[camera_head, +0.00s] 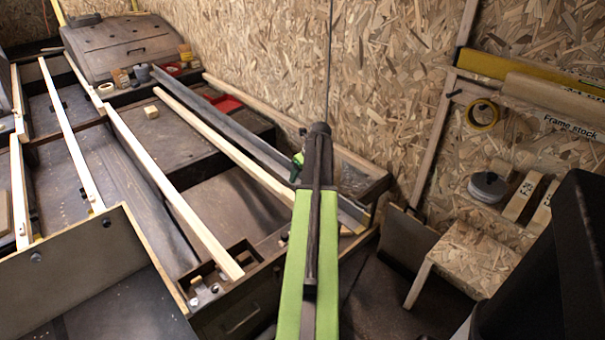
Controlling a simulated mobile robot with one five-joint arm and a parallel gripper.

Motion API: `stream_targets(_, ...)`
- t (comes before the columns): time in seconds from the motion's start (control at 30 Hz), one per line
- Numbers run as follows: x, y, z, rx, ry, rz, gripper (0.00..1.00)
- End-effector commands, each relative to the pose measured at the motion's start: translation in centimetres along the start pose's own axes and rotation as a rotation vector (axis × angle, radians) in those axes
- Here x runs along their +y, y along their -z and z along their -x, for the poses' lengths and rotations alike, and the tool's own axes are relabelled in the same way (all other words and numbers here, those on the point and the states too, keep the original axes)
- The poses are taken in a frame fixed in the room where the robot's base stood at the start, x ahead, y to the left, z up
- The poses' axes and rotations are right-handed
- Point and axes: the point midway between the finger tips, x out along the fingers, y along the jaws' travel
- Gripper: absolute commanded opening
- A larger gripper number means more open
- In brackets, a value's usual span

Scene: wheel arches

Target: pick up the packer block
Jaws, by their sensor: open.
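A small pale wooden block (151,112), which looks like the packer block, lies on a dark panel at the upper left, between two long pale timber strips. Nothing of mine covers it. My green and black arm rises from the bottom centre and ends well to the right of the block. My gripper's fingers cannot be made out; a small green and dark part shows beside the arm's far end, but I cannot tell what it is. I see nothing held.
Long timber strips (168,190) cross the dark framed bench. Red trays (226,103) and small tubs lie behind the block. A chipboard wall (260,50) closes the back. At right, a chipboard stand (473,262), a tape roll (482,115) and labelled wood pieces (523,198) show.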

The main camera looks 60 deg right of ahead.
Motion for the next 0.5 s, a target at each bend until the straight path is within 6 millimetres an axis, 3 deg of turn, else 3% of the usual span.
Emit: stream_targets(0.5,0.0,0.3,-10.2,0.000,-0.001,0.003,0.62)
